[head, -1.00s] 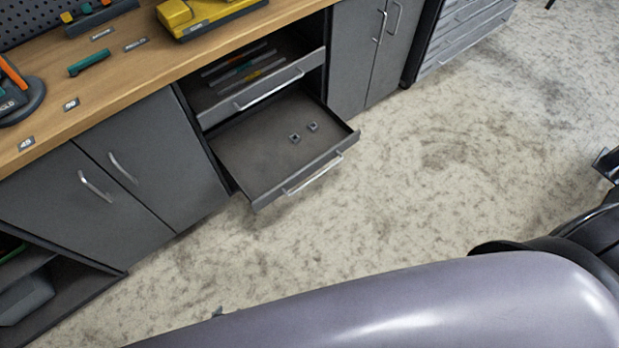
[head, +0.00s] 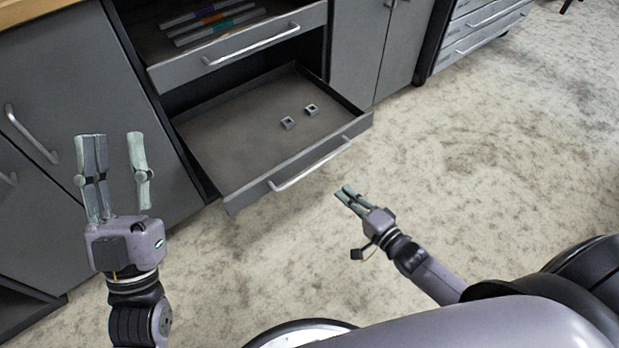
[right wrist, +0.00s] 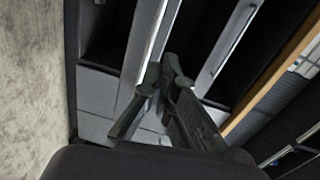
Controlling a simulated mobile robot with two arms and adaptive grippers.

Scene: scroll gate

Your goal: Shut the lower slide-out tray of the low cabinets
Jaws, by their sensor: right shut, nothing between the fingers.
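The lower slide-out tray (head: 235,142) is pulled out of the low cabinets (head: 350,50), with two small grey square parts (head: 288,123) on its floor and a bar handle (head: 310,166) on its front. My right gripper (head: 349,194) is shut and empty, in front of the tray near the right part of its handle, apart from it. It also shows in the right wrist view (right wrist: 165,70), with pale drawer fronts beyond. My left gripper (head: 115,138) is open and empty, upright in front of the cabinet doors, left of the tray.
The upper tray (head: 240,48) above holds several coloured strips and is also partly out. A wooden worktop (head: 30,10) runs along the upper left. A grey drawer unit (head: 480,25) stands at the upper right. The mottled floor (head: 480,150) in front is clear.

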